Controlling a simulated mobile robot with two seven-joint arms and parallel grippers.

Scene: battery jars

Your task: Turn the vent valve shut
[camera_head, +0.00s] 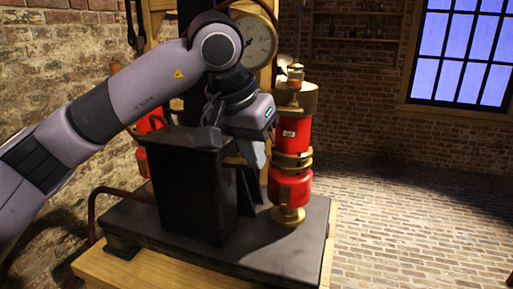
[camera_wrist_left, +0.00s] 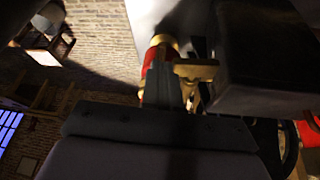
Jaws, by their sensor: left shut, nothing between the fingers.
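My left gripper (camera_head: 254,178) points down between the black box (camera_head: 190,188) and the red and brass cylinder (camera_head: 290,135). It is shut and empty; its fingertips are dark and partly hidden. A small brass piece (camera_head: 234,161) shows beside the box, next to the fingers; I cannot tell for sure whether it is the vent valve. In the left wrist view a brass T-shaped piece (camera_wrist_left: 196,70) lies just beside the shut fingers (camera_wrist_left: 158,80). I cannot tell whether they touch. My right gripper is not in view.
The apparatus stands on a dark slab (camera_head: 285,255) on a wooden table (camera_head: 150,272). A round gauge (camera_head: 259,40) is mounted behind. Another red cylinder (camera_head: 143,160) is partly hidden behind my arm. The brick floor (camera_head: 420,215) at right is clear.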

